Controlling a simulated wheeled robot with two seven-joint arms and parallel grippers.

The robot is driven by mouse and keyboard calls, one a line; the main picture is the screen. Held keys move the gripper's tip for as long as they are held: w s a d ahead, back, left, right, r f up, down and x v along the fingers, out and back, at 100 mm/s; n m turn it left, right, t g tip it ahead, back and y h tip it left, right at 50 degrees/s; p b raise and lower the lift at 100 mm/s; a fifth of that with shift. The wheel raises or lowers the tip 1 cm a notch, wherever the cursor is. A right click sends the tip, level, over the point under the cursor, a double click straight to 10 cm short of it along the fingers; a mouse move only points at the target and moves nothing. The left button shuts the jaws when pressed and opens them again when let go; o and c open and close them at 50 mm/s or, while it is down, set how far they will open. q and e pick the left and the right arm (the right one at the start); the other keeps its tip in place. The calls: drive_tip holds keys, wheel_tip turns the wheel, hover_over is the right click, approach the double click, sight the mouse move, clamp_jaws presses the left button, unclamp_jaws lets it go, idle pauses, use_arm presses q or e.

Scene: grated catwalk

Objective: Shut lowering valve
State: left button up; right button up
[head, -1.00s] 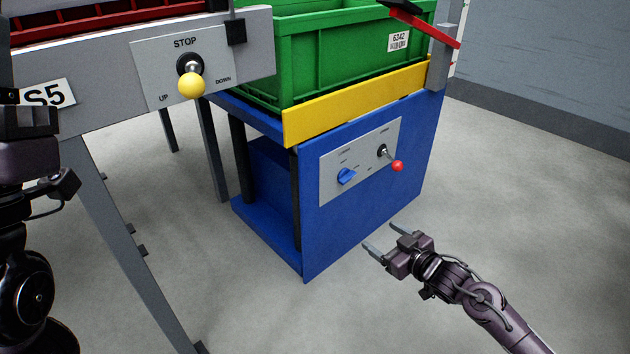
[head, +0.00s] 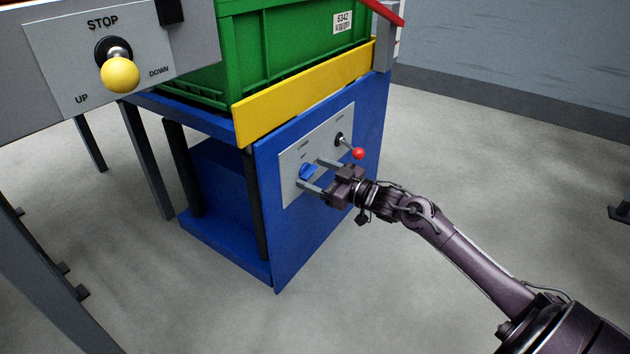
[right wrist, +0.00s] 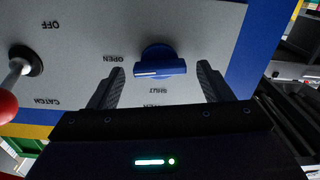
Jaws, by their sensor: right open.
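The lowering valve is a blue knob (head: 306,171) on the grey control plate (head: 291,163) of the blue lift unit. It also shows in the right wrist view (right wrist: 160,67). Its white mark lies level in that view, its end toward the word OPEN; the word SHUT reads upside down below the knob. My right gripper (head: 309,174) is open at the plate. In the right wrist view its fingers (right wrist: 160,70) stand one to each side of the knob, with gaps. I cannot tell how far the tips reach along it. My left gripper is out of view.
A red-ball lever (head: 358,153) sticks out beside the knob; it shows at left in the right wrist view (right wrist: 6,105). A green crate (head: 290,45) stands above a yellow board (head: 305,93). A yellow-ball lever (head: 119,75) is at upper left. Floor at right is mostly clear.

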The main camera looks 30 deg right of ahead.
drive_tip(key=shift+w+a, duration=0.1)
drive_tip(key=shift+w, duration=0.2)
